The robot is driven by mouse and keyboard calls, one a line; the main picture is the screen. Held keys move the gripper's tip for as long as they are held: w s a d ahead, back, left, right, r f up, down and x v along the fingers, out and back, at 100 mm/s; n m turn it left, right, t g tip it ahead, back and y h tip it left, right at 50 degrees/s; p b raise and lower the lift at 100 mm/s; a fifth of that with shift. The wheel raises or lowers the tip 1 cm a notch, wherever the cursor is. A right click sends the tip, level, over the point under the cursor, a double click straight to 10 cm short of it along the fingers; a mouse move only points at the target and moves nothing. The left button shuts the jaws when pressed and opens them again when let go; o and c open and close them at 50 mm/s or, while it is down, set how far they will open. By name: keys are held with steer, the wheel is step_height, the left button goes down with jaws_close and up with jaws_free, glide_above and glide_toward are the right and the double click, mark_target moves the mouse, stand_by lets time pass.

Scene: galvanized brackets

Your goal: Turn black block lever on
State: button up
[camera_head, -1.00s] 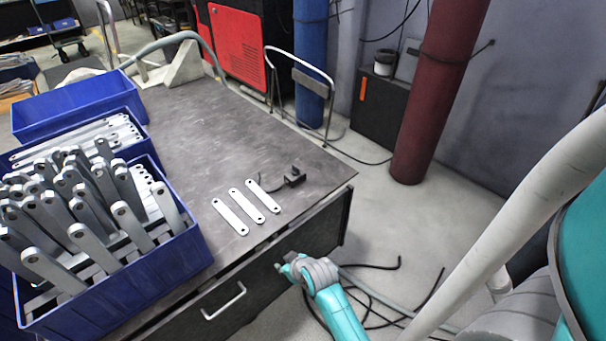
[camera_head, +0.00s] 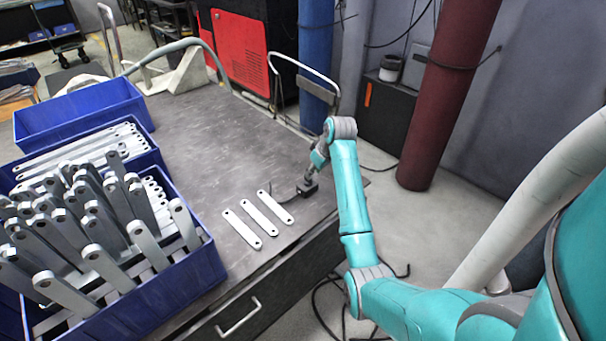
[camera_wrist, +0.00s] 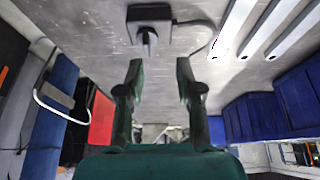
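The black block (camera_head: 307,189) with its lever sits on the dark workbench near the right front corner, to the right of three flat metal brackets. In the wrist view the block (camera_wrist: 150,27) is at the top centre, with its small dark lever (camera_wrist: 148,42) pointing down the picture. A cable runs from the block's side. My gripper (camera_head: 311,181) is above and close to the block in the head view, partly hiding it. In the wrist view its two fingers (camera_wrist: 160,68) are apart with nothing between them. I cannot tell whether a finger touches the lever.
Three flat brackets (camera_head: 260,217) lie left of the block. Blue crates (camera_head: 205,270) with many metal brackets fill the left side of the bench (camera_head: 215,130). The bench is clear behind the block. A red-brown pipe (camera_head: 447,100) stands beyond the right edge.

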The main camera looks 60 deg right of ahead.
steer(key=w+d+f, duration=0.1)
steer(key=f, duration=0.1)
steer(key=w+d+f, duration=0.1)
steer(key=f, duration=0.2)
steer(key=w+d+f, duration=0.1)
steer(key=w+f, duration=0.1)
steer(key=shift+d+f, duration=0.15)
stand_by(0.4)
jaws_close()
